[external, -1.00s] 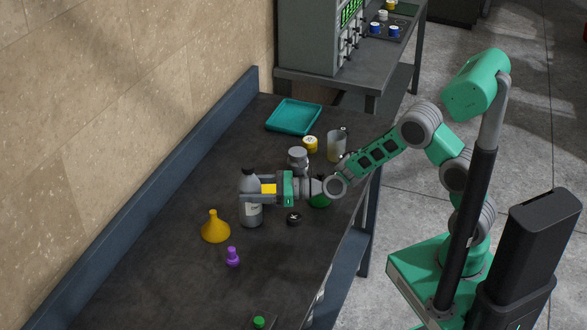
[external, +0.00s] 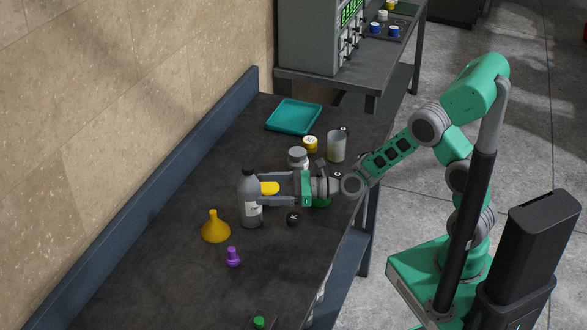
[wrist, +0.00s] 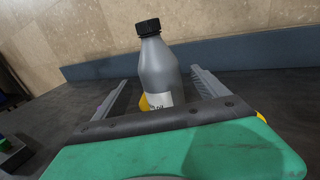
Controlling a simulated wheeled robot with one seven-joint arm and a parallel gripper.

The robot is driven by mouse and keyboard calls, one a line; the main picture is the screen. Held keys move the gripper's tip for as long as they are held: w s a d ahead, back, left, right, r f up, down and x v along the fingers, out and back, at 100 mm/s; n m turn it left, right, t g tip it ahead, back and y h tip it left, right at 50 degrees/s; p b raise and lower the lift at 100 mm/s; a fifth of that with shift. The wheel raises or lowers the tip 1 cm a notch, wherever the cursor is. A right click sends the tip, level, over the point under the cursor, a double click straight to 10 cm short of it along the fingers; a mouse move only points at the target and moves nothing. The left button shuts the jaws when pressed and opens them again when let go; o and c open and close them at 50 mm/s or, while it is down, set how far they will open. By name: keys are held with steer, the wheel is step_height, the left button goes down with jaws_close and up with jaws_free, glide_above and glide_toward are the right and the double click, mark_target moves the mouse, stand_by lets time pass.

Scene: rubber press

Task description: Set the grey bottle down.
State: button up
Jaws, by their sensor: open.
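The grey bottle (external: 250,207) has a black cap and a pale label and stands upright on the dark table (external: 170,270). It also shows in the wrist view (wrist: 158,68), beyond the crossbar of my gripper and between the lines of its two fingers. My gripper (external: 262,188) is open, with its fingertips close to the bottle's right side in the external view. In the wrist view the fingers (wrist: 157,92) are spread wider than the bottle, with a gap on each side. Whether the tips still overlap the bottle's sides is hard to tell.
A yellow funnel (external: 215,230) and a purple piece (external: 233,257) stand left and front of the bottle. A black knob-like item (external: 293,219), a grey jar (external: 297,157), a yellow-lidded item (external: 310,144) and a clear beaker (external: 336,146) are near my arm. A teal tray (external: 294,117) lies behind.

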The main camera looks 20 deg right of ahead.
steer(key=v, duration=0.7)
steer(key=shift+b, duration=0.4)
steer(key=shift+d, duration=0.1)
